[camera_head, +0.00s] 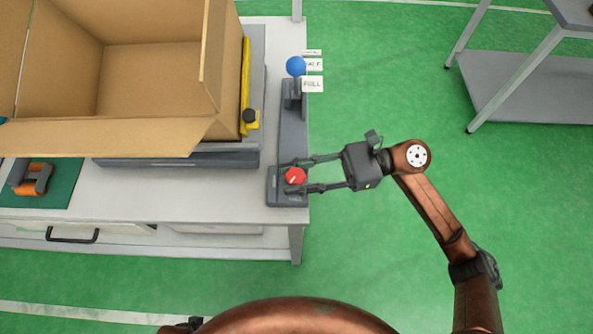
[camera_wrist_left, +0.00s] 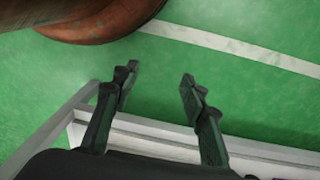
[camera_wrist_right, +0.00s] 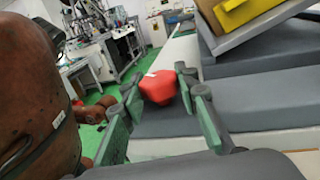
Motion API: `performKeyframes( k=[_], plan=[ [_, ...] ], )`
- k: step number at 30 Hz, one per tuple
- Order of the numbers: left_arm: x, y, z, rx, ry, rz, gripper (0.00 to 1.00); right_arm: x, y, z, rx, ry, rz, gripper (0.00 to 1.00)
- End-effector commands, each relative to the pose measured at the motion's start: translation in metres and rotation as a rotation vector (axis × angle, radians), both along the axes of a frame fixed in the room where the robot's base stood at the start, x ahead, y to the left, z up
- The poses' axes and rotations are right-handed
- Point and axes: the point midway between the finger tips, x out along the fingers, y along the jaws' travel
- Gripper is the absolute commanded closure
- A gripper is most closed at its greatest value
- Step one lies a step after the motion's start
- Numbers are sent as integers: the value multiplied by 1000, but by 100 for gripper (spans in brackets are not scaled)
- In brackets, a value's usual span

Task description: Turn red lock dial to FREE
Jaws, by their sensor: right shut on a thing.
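The red lock dial (camera_head: 295,175) sits on a grey base plate (camera_head: 289,199) at the right front corner of the white table. A small white mark shows on its top. I cannot read any lettering around it. My right gripper (camera_head: 292,177) reaches in from the right and is shut on the dial, one finger on each side. The right wrist view shows the red dial (camera_wrist_right: 159,87) between the fingertips. My left gripper (camera_wrist_left: 161,83) is open and empty in the left wrist view, with floor and a white frame edge beneath it.
A blue-knobbed lever (camera_head: 296,66) with white label cards (camera_head: 312,84) stands behind the dial. An open cardboard box (camera_head: 150,75) and a yellow part (camera_head: 246,80) are to the left. An orange-and-grey item (camera_head: 31,180) lies on a green mat. A grey-shelved rack (camera_head: 525,85) is far right.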

Motion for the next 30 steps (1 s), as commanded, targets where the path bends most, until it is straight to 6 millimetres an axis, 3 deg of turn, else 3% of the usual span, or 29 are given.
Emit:
performKeyframes(
  k=[12, 18, 24, 30],
  plan=[
    [61, -50, -82, -135, -267, 9, 60, 4, 1, -7, 2, 4, 251, 96],
    [89, -72, -111, -199, -427, 45, 60, 3, 1, -6, 2, 4, 406, 96],
    [92, -62, -137, -172, -515, 34, 60, 3, 1, -5, 1, 4, 517, 96],
    [94, -58, -147, -163, -571, 27, 60, 2, 1, -3, 1, 2, 579, 96]
  ],
)
